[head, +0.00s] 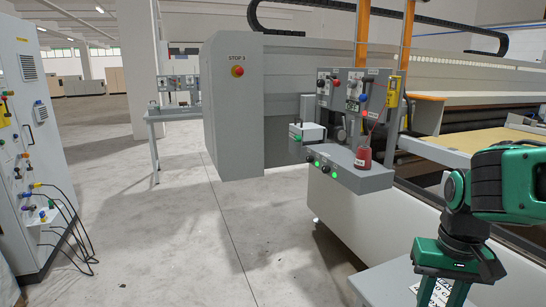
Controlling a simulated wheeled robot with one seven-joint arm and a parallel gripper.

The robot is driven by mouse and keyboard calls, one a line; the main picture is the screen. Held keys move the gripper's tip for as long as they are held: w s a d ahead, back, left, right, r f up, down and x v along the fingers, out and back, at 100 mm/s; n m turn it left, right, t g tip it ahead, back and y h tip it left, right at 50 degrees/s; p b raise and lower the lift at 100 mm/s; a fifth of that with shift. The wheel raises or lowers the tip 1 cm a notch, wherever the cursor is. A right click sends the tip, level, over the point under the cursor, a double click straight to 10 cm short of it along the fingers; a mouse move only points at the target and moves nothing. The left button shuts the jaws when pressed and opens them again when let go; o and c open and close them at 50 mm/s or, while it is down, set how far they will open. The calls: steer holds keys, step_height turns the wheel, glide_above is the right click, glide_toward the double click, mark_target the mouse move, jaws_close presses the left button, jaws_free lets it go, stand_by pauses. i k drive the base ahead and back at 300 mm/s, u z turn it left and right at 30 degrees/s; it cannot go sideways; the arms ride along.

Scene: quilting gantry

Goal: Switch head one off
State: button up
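A grey control box (328,92) with small dark knobs and a red part stands on the gantry machine. A second grey box (354,88) beside it carries a dark switch, a blue knob (363,97) and a red knob or lever. Their labels are too small to read, so I cannot tell which control is head one or how any switch is set.
A grey ledge (350,180) below the boxes bears lit green buttons and a red canister (363,158). A grey cabinet with a red stop button (238,71) stands behind. A cabinet with cables (28,150) is at left. The floor (175,230) between is clear.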

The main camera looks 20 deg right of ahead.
mark_target(309, 159)
steer(key=u, duration=0.4)
steer(key=i, duration=1)
steer(key=u, duration=0.45)
